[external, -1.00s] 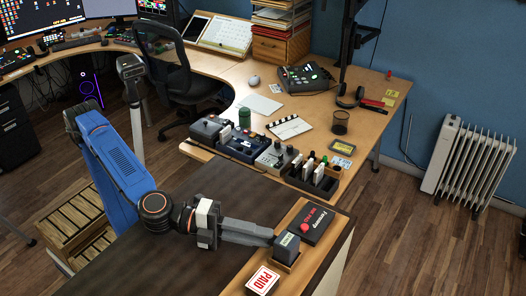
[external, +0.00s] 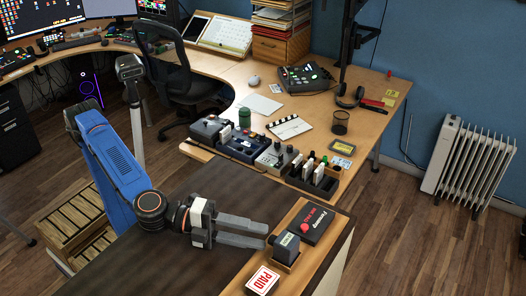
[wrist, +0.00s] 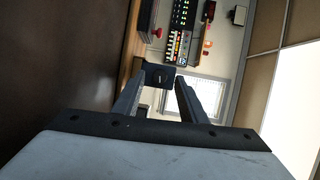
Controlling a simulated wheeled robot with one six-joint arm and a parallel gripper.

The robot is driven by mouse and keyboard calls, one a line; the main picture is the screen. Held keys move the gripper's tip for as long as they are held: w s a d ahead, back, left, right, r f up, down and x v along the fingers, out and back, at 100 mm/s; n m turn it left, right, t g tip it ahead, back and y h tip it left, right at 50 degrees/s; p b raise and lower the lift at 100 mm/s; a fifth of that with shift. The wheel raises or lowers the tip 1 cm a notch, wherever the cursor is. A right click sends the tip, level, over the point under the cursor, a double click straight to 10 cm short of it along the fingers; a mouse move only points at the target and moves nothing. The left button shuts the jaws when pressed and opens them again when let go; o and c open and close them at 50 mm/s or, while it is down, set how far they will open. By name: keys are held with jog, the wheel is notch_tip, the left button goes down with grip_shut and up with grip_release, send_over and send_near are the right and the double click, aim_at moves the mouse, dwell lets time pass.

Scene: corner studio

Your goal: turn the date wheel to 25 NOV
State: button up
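The date wheel block (external: 288,243) is a small dark unit in a wooden stand near the right end of the dark table. Its label is too small to read. A dark round knob (external: 271,239) sticks out of its left side. My gripper (external: 267,234) is open and empty just left of the knob, with its two fingers apart and pointing at it. In the wrist view the dark knob face with a light mark (wrist: 160,77) lies ahead, between the fingertips of my gripper (wrist: 160,85). I see no clear contact.
All are on a wooden strip at the table's edge. A second desk with several devices (external: 244,146) is further back.

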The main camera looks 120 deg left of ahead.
jog(key=v, duration=1.6)
jog(key=shift+f, duration=0.1)
